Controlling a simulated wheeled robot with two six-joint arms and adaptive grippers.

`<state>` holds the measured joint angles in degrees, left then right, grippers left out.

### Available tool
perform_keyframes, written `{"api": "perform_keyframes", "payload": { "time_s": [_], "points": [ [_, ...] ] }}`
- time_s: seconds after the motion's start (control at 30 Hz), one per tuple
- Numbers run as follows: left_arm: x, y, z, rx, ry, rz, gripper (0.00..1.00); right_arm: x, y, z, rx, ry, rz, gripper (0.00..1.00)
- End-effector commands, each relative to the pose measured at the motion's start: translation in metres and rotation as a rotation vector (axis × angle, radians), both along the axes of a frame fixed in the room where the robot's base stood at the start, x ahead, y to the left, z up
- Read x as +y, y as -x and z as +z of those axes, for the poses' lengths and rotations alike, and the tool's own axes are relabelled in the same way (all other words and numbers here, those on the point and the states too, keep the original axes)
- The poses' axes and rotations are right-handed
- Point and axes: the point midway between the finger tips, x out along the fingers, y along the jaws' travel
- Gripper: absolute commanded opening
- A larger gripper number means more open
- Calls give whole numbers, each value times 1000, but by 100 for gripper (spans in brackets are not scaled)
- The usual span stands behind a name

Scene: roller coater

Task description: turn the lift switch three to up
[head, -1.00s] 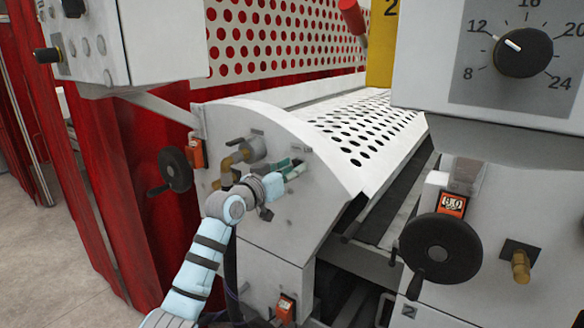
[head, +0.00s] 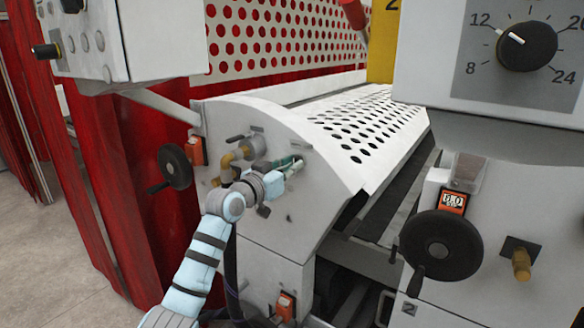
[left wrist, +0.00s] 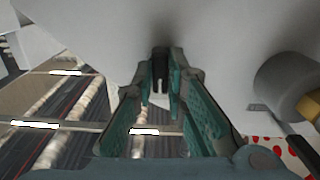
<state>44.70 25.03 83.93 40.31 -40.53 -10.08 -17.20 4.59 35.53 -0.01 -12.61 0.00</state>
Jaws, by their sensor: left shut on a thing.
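A small dark switch lever (left wrist: 160,70) stands out from the pale side panel (head: 285,228) of the white machine. It appears to be the lift switch, but no number on it can be read. My left gripper (head: 295,165) is at this panel, and in the left wrist view its teal fingers (left wrist: 161,88) are closed around the lever, one on each side. In the head view the fingers and wrist hide the lever. Which way it points cannot be told. My right gripper is not in view.
A brass elbow fitting (head: 230,165) on a round grey flange sits just left of my left wrist. A black handwheel (head: 175,167) is farther left. Another handwheel (head: 440,246) and a dial (head: 527,46) are at the right. A perforated white cover (head: 365,120) lies behind.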

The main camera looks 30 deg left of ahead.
Motion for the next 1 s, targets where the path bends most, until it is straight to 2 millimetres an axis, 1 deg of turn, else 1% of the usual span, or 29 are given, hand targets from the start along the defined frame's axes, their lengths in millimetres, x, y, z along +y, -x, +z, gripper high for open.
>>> {"api": "perform_keyframes", "payload": {
  "time_s": [0.6,0.8,1.0],
  "points": [
    [0,0,1,-67,-455,1,0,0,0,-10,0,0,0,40],
    [-1,0,1,-80,-545,1,0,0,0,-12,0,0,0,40],
    [-1,0,1,-86,-586,-1,0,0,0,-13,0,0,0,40]
  ]
}}
